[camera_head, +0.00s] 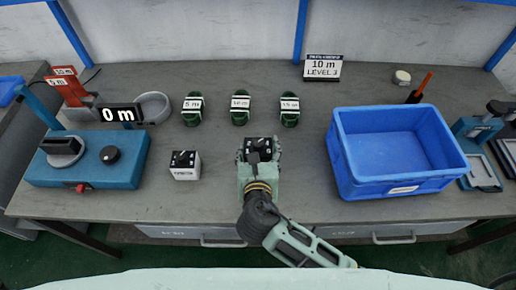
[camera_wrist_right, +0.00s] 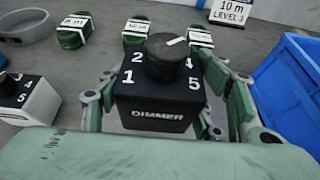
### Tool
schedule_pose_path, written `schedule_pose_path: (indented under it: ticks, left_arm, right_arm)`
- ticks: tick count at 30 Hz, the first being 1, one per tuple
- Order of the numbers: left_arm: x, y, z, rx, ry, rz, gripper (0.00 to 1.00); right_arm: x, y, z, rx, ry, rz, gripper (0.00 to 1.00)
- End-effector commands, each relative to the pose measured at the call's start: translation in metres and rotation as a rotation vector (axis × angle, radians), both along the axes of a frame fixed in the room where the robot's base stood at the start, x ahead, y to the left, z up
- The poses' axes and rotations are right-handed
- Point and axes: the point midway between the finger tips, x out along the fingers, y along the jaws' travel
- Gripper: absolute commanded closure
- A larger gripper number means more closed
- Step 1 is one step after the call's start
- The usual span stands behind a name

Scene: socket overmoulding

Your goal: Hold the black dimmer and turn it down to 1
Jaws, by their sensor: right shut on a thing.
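The black dimmer (camera_head: 259,146) stands on the grey table, left of the blue crate. In the right wrist view the dimmer (camera_wrist_right: 158,105) is a black box lettered DIMMER, with 1 and 2 at left and 4 and 5 at right. Its round black knob (camera_wrist_right: 167,58) has a white mark towards the far right; the exact setting is hard to tell. My right gripper (camera_head: 258,158) is shut on the dimmer's box, with fingers on its left and right sides. My left gripper is not in view.
A white box with a black top (camera_head: 185,166) stands to the left. Several green labelled coils (camera_head: 240,108) lie behind. The empty blue crate (camera_head: 345,180) is at right. A blue machine (camera_head: 130,160) with a 0 m display (camera_head: 122,114) is at far left.

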Motion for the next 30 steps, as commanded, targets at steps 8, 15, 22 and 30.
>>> schedule_pose_path:
  ticks: [8, 15, 22, 30]
  left_arm:
    - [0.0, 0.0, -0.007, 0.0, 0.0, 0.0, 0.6]
    - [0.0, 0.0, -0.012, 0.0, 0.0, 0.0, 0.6]
    - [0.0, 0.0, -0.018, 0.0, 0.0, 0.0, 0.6]
    - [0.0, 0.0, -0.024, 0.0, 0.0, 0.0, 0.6]
  right_arm:
    - [0.0, 0.0, -0.015, -0.002, -0.001, 0.001, 0.65]
    - [0.0, 0.0, -0.027, 0.0, 0.0, 0.001, 0.65]
    - [0.0, 0.0, -0.039, -0.001, 0.0, 0.0, 0.65]
    - [0.0, 0.0, -0.052, -0.001, -0.001, 0.001, 0.65]
